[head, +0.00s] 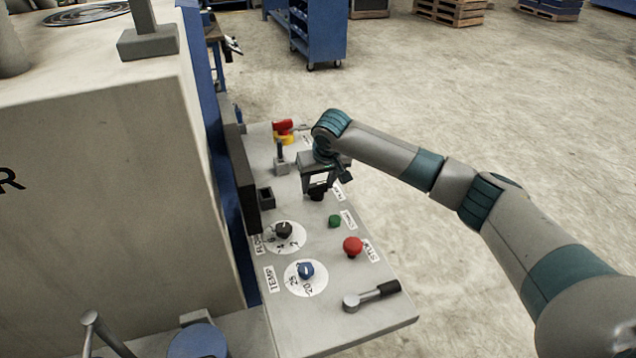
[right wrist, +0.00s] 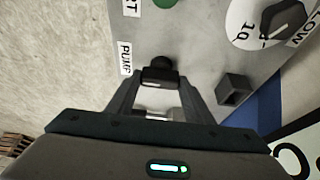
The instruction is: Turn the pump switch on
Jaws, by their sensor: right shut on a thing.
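The pump switch (head: 317,194) is a small black knob on the grey control panel (head: 375,325), beside a white label. In the right wrist view the black pump switch (right wrist: 160,66) stands next to the label reading PUMP (right wrist: 125,57). My right gripper (head: 316,188) reaches down over the panel from the right and is shut on the pump switch. In the right wrist view its two fingers (right wrist: 158,84) lie on either side of the knob. The fingers partly hide the switch, and its setting is hard to read. My left gripper is not in view.
Near the switch are a green button (head: 334,221), a red stop button (head: 353,246), a black flow dial (head: 284,230), a blue temperature dial (head: 306,270), a lever (head: 372,296) and a red-and-yellow knob (head: 284,130). A large grey machine (head: 100,180) stands left. Open floor lies right.

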